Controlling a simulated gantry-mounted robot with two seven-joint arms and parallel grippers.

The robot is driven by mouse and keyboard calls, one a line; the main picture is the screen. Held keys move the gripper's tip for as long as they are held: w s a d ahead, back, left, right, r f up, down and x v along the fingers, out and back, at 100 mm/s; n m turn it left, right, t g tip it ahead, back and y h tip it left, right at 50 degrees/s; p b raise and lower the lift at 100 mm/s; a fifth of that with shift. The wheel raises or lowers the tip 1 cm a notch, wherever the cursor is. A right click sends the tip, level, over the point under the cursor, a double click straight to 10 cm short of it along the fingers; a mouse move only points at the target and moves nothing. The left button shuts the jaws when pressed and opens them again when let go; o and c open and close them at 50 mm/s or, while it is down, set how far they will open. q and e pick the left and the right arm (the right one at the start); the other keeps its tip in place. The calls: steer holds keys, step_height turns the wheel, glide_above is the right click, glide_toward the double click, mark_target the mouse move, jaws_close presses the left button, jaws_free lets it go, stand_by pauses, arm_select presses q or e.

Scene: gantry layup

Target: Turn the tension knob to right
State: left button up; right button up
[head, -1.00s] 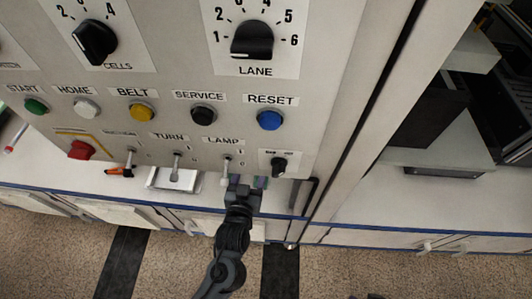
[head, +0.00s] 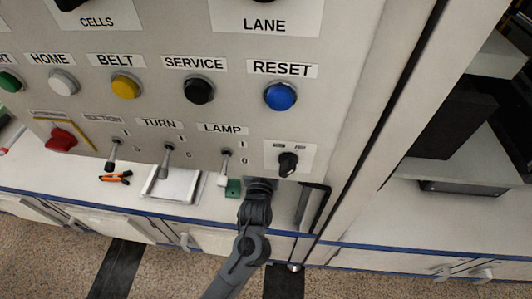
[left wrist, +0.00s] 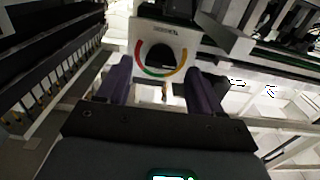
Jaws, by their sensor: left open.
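In the left wrist view a dark rounded knob (left wrist: 161,56) sits on a white plate with a red, yellow and green arc; its label is too small to read. Its pointer direction is unclear. My left gripper (left wrist: 158,76) is open, with its purple fingers on either side of the line to the knob; they appear short of it and not touching. In the head view my left arm rises from the bottom, and the gripper is mostly hidden at the panel's lower edge. No knob labelled tension is readable there. My right gripper is not in view.
The panel carries a small black selector (head: 288,163), a blue RESET button (head: 280,96), a LAMP toggle (head: 225,162) and a TURN toggle (head: 168,156) close to my arm. A handle (head: 313,208) stands right of the arm. An orange-handled tool (head: 115,177) lies on the counter.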

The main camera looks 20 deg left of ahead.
arm_select(q)
steer(key=shift+w+a, duration=0.15)
steer(key=shift+w, duration=0.5)
steer(key=shift+c, duration=0.2)
steer(key=c, duration=1)
steer(key=m+p, duration=0.9)
steer(key=p, duration=0.2)
steer(key=m+p, duration=1)
steer(key=shift+d+f+m+p, duration=0.2)
steer(key=shift+m+p, duration=0.1)
steer(key=shift+p, duration=0.05)
